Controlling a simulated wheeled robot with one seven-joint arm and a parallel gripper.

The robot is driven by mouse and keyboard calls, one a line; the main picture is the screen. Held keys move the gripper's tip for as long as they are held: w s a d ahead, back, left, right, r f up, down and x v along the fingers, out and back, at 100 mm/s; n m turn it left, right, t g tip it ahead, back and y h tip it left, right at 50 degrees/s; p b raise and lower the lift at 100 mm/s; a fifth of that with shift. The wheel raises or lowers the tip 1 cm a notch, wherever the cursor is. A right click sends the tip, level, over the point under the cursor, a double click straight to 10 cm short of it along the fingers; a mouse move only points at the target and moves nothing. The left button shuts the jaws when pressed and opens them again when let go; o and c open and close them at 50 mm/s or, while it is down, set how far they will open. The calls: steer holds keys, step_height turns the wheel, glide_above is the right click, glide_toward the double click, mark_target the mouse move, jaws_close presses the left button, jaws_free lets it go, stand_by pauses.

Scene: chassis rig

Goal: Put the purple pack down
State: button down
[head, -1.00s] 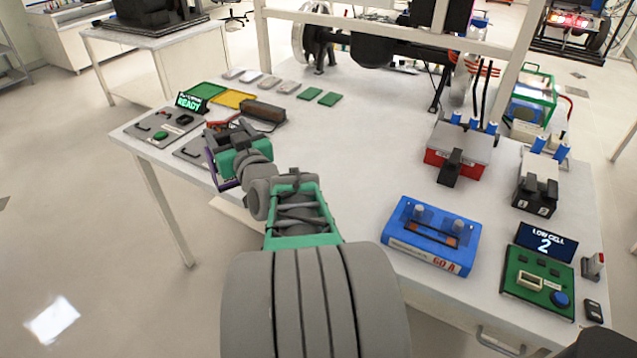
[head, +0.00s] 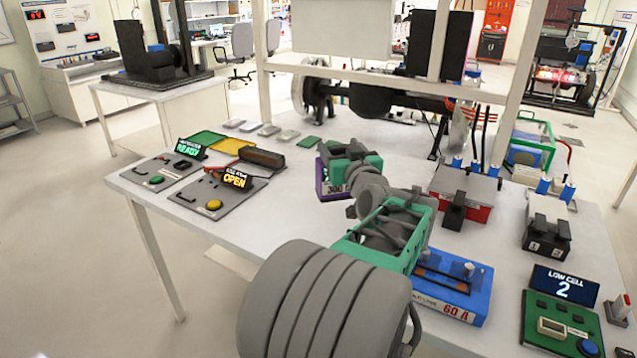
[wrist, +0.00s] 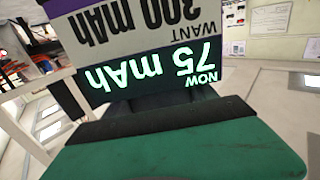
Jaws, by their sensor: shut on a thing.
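The purple pack (head: 321,180) is in my gripper (head: 347,162), over the middle of the white table in the head view. Its white label partly shows "300". My gripper is shut on it and covers much of it. In the wrist view the pack (wrist: 150,22) appears upside down at the top, with "WANT 300 mAh" on its label and a lit "NOW 75 mAh" display below. I cannot tell whether its underside touches the table (head: 290,205).
A blue 60 A box (head: 465,300) is partly behind my arm. A red-fronted box (head: 465,195) stands to the right. Grey panels with READY (head: 190,147) and OPEN (head: 235,179) displays are at the left. The table between panels and gripper is clear.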

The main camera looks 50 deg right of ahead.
steer(key=w+f, duration=0.6)
steer(key=f, duration=0.3)
steer(key=shift+a+f+b, duration=0.25)
steer(key=shift+a+b, duration=0.05)
steer(key=shift+b, duration=0.05)
steer(key=c, duration=0.7)
jaws_free()
steer(key=shift+f, duration=0.15)
steer(key=o, duration=0.4)
